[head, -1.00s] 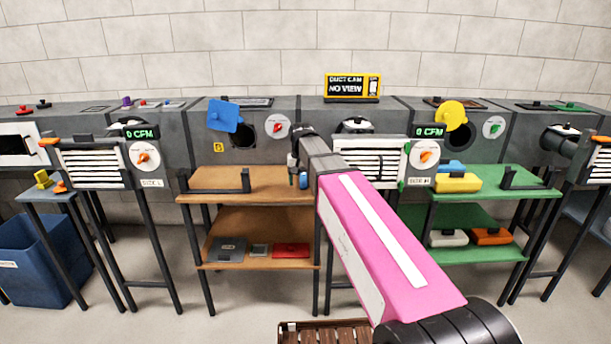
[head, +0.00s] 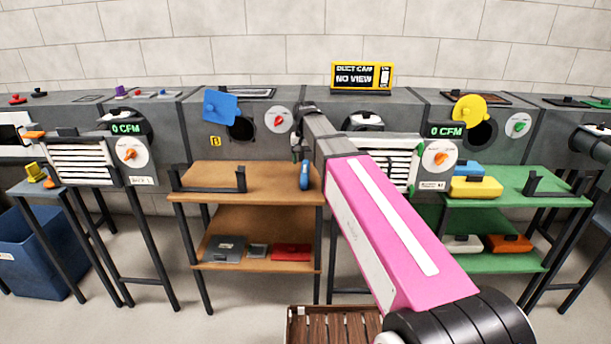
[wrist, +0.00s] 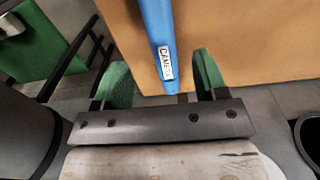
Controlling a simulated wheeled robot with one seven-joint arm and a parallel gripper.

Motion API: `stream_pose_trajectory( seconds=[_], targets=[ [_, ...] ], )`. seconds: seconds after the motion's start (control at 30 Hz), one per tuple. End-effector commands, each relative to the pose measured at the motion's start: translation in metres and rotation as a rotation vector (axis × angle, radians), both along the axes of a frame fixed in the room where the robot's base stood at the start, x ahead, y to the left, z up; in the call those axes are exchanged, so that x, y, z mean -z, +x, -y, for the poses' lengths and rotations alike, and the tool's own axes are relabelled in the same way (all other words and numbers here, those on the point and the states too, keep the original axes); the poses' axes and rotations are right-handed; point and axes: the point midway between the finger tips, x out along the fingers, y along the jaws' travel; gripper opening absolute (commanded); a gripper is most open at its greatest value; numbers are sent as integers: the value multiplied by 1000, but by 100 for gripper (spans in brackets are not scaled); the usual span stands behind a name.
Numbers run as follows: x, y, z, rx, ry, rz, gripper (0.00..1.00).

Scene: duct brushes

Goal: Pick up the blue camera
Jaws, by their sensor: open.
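The blue camera (head: 305,174) is a slim blue piece at the right end of the upper brown shelf (head: 265,183), beside the end of my arm in the head view. In the wrist view the blue camera (wrist: 159,38) shows as a long blue bar with a white "CAMERA" label, over the brown shelf surface. My gripper (wrist: 160,84) is open, its two green fingers apart on either side of the bar's near end. I cannot tell whether either finger touches it. In the head view my arm hides most of the gripper.
A black bracket (head: 208,182) stands on the upper brown shelf, left of the camera. A grey duct box (head: 195,135) with a blue flap (head: 221,106) rises behind. A green shelf (head: 535,184) with a yellow box (head: 476,187) is to the right. A wooden crate (head: 290,326) stands low in front.

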Motion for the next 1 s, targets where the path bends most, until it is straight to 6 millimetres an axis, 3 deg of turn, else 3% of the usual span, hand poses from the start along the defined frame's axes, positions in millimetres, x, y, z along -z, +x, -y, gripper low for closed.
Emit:
stream_pose_trajectory(
  seconds=[0.1,0.37,0.7,0.97,1.0],
  targets=[
    [16,0,0,0,0,-1,66],
    [29,1,0,0,0,0,66],
    [69,3,-1,0,0,-1,66],
    [72,3,-1,0,0,1,66],
    [72,3,-1,0,0,1,56]
  ],
)
